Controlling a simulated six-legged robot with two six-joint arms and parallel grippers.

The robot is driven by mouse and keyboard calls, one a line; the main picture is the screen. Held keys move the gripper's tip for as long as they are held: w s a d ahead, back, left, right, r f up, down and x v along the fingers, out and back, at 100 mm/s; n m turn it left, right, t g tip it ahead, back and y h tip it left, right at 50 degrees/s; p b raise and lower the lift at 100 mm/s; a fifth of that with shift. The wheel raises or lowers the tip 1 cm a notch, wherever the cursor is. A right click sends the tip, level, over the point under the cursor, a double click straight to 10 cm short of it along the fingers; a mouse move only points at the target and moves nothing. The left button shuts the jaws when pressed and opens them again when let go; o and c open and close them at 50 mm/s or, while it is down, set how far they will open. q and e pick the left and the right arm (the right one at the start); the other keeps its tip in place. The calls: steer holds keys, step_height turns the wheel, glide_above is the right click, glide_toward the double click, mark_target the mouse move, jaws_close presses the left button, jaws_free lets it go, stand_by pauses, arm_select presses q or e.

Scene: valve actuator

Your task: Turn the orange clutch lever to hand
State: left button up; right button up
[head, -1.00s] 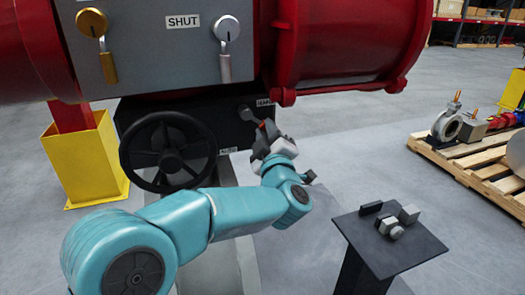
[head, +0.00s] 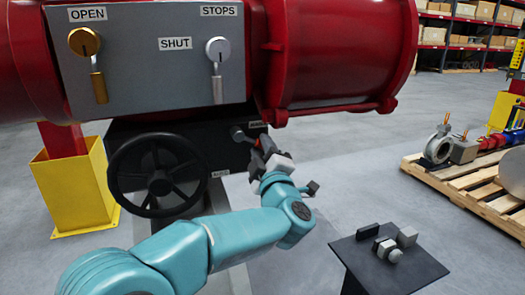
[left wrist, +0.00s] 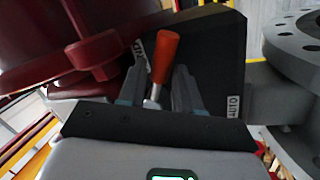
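The orange clutch lever (left wrist: 164,57) has an orange grip on a metal stem, in front of a dark housing (left wrist: 215,50). In the left wrist view it stands between the two fingers of my left gripper (left wrist: 158,92). The fingers are apart, with a gap showing beside the stem, so the gripper looks open around the lever. In the head view my left gripper (head: 262,149) is at the housing below the red cylinder and hides most of the lever. A HAND label (left wrist: 140,46) and an AUTO label (left wrist: 234,107) are on the housing. My right gripper is not in view.
A black handwheel (head: 158,176) stands left of the lever. Above are a grey panel (head: 150,75) with brass and silver levers and a red cylinder (head: 340,55). A small black stand (head: 360,265) holds several blocks. A pallet (head: 450,180) lies at right. The floor between is clear.

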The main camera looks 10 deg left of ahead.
arm_select(q)
steer(key=shift+o, duration=0.6)
steer(key=shift+s+d+f, duration=0.1)
steer(key=shift+s+d, duration=0.05)
steer(key=shift+s, duration=0.15)
steer(key=b+v, duration=0.1)
steer(key=v, duration=1.4)
steer(key=shift+s+b, duration=0.3)
steer(key=shift+b, duration=0.1)
steer(key=shift+d, duration=0.1)
